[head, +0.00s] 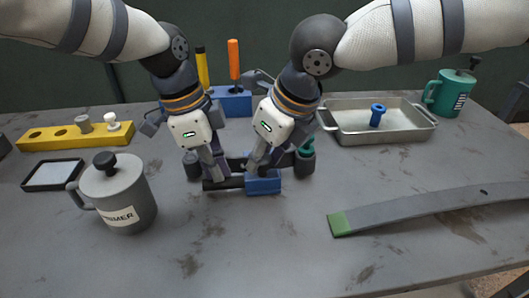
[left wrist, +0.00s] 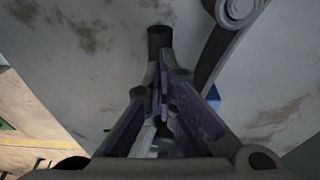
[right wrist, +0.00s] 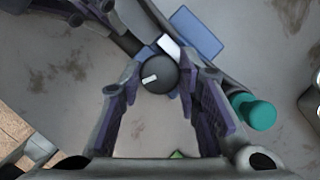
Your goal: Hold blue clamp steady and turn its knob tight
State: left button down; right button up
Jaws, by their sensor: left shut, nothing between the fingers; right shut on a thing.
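The blue clamp has a blue block (head: 263,182) joined to a dark bar (head: 222,184), low on the table in the middle. In the head view the right gripper (head: 256,165) hides the knob. My left gripper (head: 218,178) is shut and empty near the dark bar. In the left wrist view its fingers (left wrist: 160,75) meet just short of a dark cylindrical end (left wrist: 159,38).
A grey mug (head: 120,195) with a dark-knobbed piece stands left. A yellow rack (head: 60,138) and a blue rack (head: 232,102) lie behind. A metal tray (head: 350,127) and green mug (head: 448,95) are back right. A grey strip (head: 430,206) lies right. The front table is clear.

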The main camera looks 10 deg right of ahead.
jog(key=shift+f+m+h, duration=0.1)
jog(key=shift+m+h, duration=0.2)
jog(key=shift+m, duration=0.5)
jog(key=o, duration=1.1)
jog(key=v, duration=1.2)
jog(key=shift+s+a, duration=0.15)
jog(key=shift+s, duration=0.15)
